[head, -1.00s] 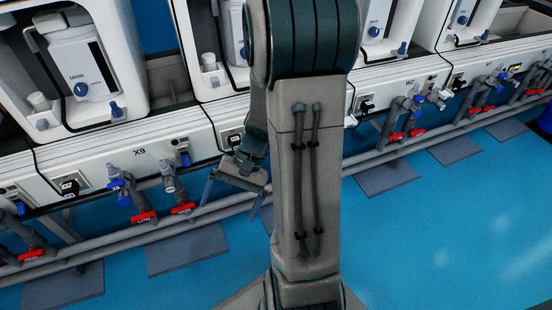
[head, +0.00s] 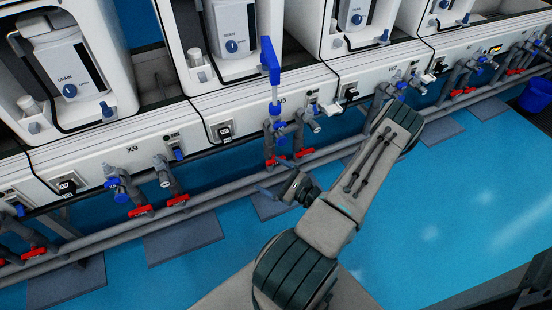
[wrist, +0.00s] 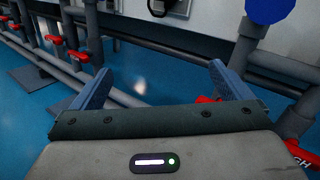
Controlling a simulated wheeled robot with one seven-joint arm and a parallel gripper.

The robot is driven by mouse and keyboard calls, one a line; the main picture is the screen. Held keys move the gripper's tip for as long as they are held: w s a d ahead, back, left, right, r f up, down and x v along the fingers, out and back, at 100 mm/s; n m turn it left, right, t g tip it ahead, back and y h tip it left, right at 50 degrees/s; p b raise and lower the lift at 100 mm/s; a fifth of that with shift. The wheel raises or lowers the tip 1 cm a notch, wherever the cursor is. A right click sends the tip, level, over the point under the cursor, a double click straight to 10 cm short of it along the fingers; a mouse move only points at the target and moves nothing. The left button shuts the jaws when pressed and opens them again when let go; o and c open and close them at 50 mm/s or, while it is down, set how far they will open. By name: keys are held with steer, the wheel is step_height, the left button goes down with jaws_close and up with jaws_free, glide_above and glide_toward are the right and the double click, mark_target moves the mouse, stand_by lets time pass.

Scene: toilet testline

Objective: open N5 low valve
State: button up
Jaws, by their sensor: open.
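The station whose label ends in 5 (head: 282,101) is in the middle of the head view; the label's first letter is hard to read. Below it are two red valve handles, a left one (head: 276,161) and a right one (head: 303,153). My gripper (head: 264,194) is open and empty, just in front of and below these handles, apart from them. In the wrist view, my gripper (wrist: 160,68) has its two blue fingers spread. Another red handle (wrist: 301,153), with lettering ending in "GH", is at the right edge.
A tall blue lever (head: 270,62) stands above the label. Grey pipes (head: 228,195) run along the row near my gripper. Station X9 (head: 130,149) has its own red handles at left. A blue bin (head: 538,95) stands far right. The blue floor is open at right.

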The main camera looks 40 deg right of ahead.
steer(key=s+d+f+m+h, duration=0.4)
steer(key=d+f+m+h, duration=0.1)
steer(key=f+m+h, duration=0.4)
steer(key=shift+h, duration=0.5)
steer(key=b+x, duration=0.1)
steer(key=x, duration=0.3)
steer(key=r+b+x, duration=0.1)
steer(key=x, duration=0.4)
steer(key=b+x, duration=0.1)
steer(key=x, duration=0.3)
steer(key=shift+w+d+r, duration=0.15)
steer(key=shift+d+r, duration=0.05)
steer(key=shift+r, duration=0.1)
steer(key=shift+n, duration=0.3)
steer(key=c, duration=1)
